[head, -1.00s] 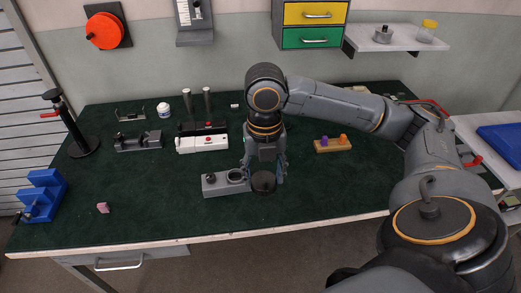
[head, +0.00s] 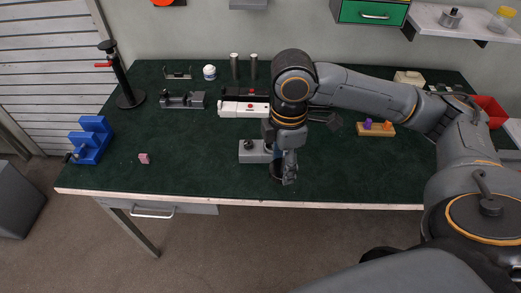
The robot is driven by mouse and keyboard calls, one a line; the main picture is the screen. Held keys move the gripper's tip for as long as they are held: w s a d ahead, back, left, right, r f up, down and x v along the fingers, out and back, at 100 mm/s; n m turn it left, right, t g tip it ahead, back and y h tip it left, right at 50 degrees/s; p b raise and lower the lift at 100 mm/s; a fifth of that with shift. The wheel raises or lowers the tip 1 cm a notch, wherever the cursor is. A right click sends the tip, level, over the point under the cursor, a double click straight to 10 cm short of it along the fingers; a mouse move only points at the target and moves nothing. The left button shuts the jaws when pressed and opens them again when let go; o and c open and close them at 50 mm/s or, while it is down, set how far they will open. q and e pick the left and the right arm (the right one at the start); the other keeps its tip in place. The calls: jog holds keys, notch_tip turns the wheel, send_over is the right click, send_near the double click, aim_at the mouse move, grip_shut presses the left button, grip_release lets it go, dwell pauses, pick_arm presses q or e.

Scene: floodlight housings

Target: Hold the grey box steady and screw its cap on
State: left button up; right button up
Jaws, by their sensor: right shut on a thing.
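The grey box (head: 252,152) lies on the green work mat near the front middle of the table. A dark knob (head: 248,144) shows on its left part. Its right end, with the round opening, is hidden behind my right gripper. My right gripper (head: 281,172) points down at the box's right end and is shut on a dark round cap (head: 276,175), mostly covered by the fingers. I cannot tell whether the cap touches the box or the mat. My left gripper is not in view, and nothing of mine is seen holding the box.
A wooden holder with purple and orange pegs (head: 376,129) is to the right. A blue stepped block (head: 90,140) and a small pink block (head: 144,158) are left. The mat between is clear.

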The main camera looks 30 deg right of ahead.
aim_at(271, 172)
jog(key=m, duration=0.1)
jog(key=a+m, duration=0.1)
jog(key=m, duration=0.2)
jog(key=shift+s+a+f+m, duration=0.1)
jog(key=shift+a+f+m, duration=0.1)
jog(key=shift+a+m, duration=0.15)
jog(key=m, duration=0.1)
jog(key=a+m, duration=0.1)
jog(key=m, duration=0.2)
jog(key=shift+s+a+f, duration=0.15)
jog(key=shift+a+f, duration=0.05)
jog(key=shift+a, duration=0.1)
jog(key=m, duration=0.2)
jog(key=a+m, duration=0.1)
jog(key=m, duration=0.1)
jog(key=a+m, duration=0.1)
jog(key=m, duration=0.1)
jog(key=shift+s+f+m, duration=0.25)
jog(key=shift+f+m, duration=0.05)
jog(key=shift+m, duration=0.05)
